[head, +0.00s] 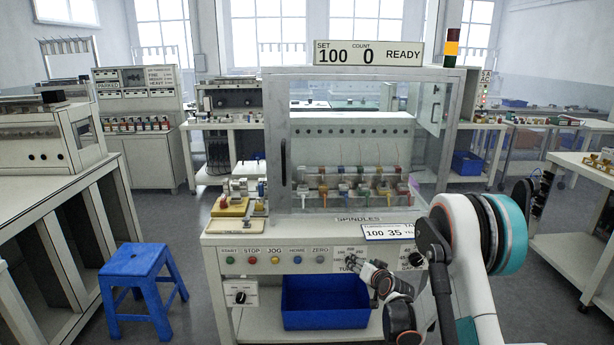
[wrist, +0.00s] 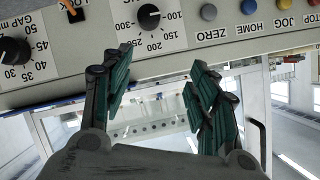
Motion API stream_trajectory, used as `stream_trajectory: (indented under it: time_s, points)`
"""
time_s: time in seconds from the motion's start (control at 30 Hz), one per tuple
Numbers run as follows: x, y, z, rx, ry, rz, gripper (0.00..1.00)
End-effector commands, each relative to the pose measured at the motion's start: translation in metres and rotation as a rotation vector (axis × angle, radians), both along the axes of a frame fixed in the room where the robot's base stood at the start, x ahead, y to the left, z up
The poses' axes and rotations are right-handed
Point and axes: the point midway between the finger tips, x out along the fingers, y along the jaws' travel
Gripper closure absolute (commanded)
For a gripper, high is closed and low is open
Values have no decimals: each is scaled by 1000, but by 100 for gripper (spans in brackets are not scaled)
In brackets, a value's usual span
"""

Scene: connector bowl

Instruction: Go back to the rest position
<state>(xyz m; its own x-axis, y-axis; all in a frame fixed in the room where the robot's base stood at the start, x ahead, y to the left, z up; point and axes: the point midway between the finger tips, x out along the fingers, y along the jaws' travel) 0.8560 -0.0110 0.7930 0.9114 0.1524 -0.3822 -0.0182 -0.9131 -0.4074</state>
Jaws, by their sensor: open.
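My gripper (head: 366,270) is in front of the machine's control panel in the head view, right of the middle, with my arm reaching in from the right. In the wrist view my gripper (wrist: 163,85) shows its two green-padded fingers spread well apart with nothing between them. The black knob (wrist: 149,16) with a numbered scale lies just beyond the fingertips in that view. Whether a fingertip touches the panel (wrist: 180,40) I cannot tell.
The machine (head: 465,115) has a closed glass front with several coloured connectors inside. A blue bin (head: 325,305) sits under the panel, close below my gripper. A blue stool (head: 143,265) stands at left. Benches flank both sides, with open floor between them and the machine.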

Motion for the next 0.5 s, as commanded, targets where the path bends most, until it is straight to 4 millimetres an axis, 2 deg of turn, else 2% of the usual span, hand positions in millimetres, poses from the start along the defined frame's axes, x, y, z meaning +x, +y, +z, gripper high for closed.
stream_trajectory:
  time_s: [0.03, 0.1, 0.27, 0.5]
  points:
    - [-5, 3, 21, -10, 12, 8, 46]
    - [-13, 6, 44, -26, 32, 19, 46]
    - [-36, 12, 93, -60, 76, 41, 46]
    - [-86, 21, 158, -112, 143, 69, 46]
